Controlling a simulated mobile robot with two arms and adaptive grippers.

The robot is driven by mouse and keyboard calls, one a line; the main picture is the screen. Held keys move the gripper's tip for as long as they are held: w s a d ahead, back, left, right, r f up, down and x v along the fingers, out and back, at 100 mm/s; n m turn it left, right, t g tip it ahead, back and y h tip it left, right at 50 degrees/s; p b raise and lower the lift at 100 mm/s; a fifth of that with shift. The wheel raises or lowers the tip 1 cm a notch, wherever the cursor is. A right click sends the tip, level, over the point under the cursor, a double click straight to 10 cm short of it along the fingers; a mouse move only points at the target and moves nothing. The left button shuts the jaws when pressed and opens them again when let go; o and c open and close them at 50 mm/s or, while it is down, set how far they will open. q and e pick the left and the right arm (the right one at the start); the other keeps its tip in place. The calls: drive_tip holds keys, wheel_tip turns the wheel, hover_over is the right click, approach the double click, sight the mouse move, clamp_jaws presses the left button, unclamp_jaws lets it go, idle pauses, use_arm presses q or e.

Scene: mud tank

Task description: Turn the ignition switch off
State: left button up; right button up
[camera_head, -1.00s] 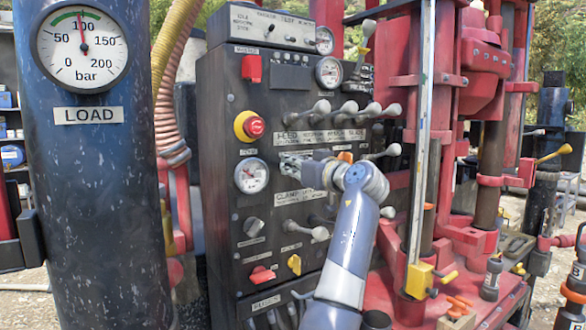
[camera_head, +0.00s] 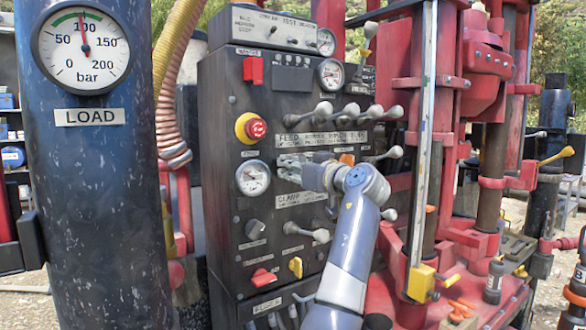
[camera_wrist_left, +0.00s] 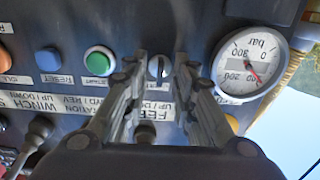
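A small rotary switch (camera_wrist_left: 158,68) with a light pointer shows in the left wrist view, just beside a round gauge; it looks like the ignition switch, though I cannot read its label. My left gripper (camera_wrist_left: 156,75) is open, with one finger on each side of this switch. I cannot tell whether the fingers touch it. In the head view the left gripper (camera_head: 287,165) is at the control panel (camera_head: 225,200), right of the white gauge (camera_head: 253,178), and hides the switch. My right gripper is not in view.
A green button (camera_wrist_left: 99,61) and a blue button (camera_wrist_left: 48,60) sit close to the left gripper. Several levers (camera_head: 323,112) stick out above it. A red emergency button (camera_head: 250,128) is up to the left. A dark LOAD column (camera_head: 95,200) stands at left.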

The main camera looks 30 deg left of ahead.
use_arm(q)
drive_tip(key=v, duration=1.2)
drive_tip(key=shift+d, duration=0.1)
